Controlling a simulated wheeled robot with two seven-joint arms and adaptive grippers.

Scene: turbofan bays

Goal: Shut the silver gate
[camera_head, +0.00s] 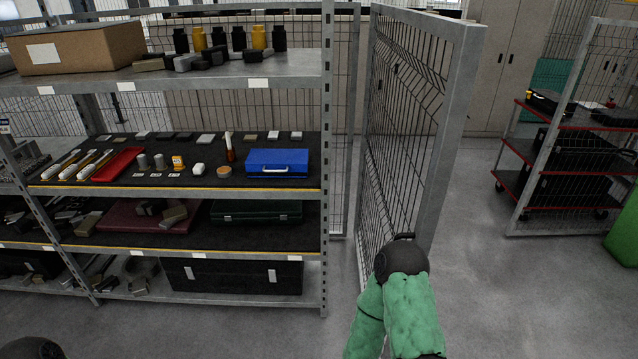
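The silver gate (446,130), a metal frame with wire mesh, stands upright in the middle of the head view. It is open, swung out at an angle, with its thick near upright facing me. My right arm, in a green sleeve, reaches up from the bottom to the lower part of the gate. Its dark end (401,257) overlaps the gate's near upright, and a small dark curved piece shows just above it. I cannot tell whether it touches the gate, and the fingers are not clear.
A grey shelf rack (326,180) with tools, boxes and a blue case (277,162) stands close on the left. A mesh panel (585,110) and a red-edged cart (530,165) stand at the right. The grey floor (490,280) right of the gate is clear.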

